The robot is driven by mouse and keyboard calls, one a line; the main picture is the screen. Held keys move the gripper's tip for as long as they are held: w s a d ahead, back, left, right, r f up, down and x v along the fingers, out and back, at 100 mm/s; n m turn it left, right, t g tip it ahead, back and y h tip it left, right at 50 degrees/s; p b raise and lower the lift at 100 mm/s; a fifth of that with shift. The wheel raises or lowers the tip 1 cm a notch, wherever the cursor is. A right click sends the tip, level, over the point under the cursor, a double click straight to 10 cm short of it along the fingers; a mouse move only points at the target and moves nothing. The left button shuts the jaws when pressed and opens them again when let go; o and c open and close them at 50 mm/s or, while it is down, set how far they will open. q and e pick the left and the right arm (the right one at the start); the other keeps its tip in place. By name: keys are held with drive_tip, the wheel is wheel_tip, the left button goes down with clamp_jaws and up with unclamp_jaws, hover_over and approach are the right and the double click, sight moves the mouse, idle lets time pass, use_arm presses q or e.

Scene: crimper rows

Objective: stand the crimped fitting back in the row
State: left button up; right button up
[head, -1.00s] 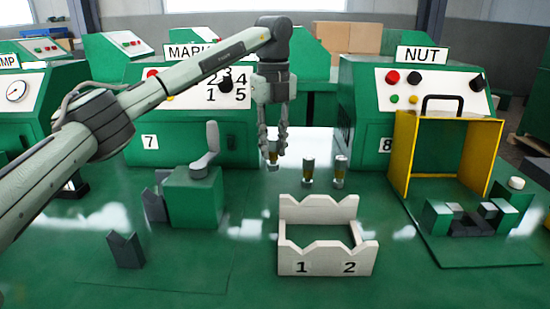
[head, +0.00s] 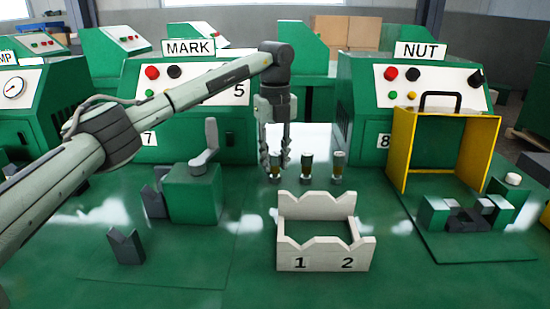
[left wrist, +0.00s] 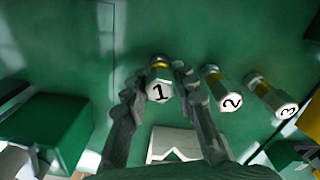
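Three fittings with white numbered hexagonal ends and gold bands stand in a row behind the white rack. Fitting 1 (left wrist: 159,92) is at the left end, between the fingers of my left gripper (head: 275,168). The fingers point down and close in on both sides of it; they look shut on it. Its base looks level with fitting 2 (head: 306,168) and fitting 3 (head: 338,167). These also show in the left wrist view as fitting 2 (left wrist: 229,102) and fitting 3 (left wrist: 285,107). The fingers partly hide fitting 1 in the head view. My right gripper is out of view.
The white notched rack (head: 322,257), marked 1 and 2, stands empty in front. A green block with a grey lever (head: 192,193) is to the left. The yellow guard frame (head: 403,150) and green fixture of the NUT machine (head: 428,78) are to the right. The MARK machine stands behind.

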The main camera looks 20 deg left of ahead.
sight(275, 153)
use_arm(q)
drive_tip(key=shift+o, duration=1.1)
drive_tip(key=shift+r, duration=0.2)
wheel_tip(275, 153, up, 11)
drive_tip(key=shift+f, duration=0.2)
drive_tip(key=shift+r, duration=0.7)
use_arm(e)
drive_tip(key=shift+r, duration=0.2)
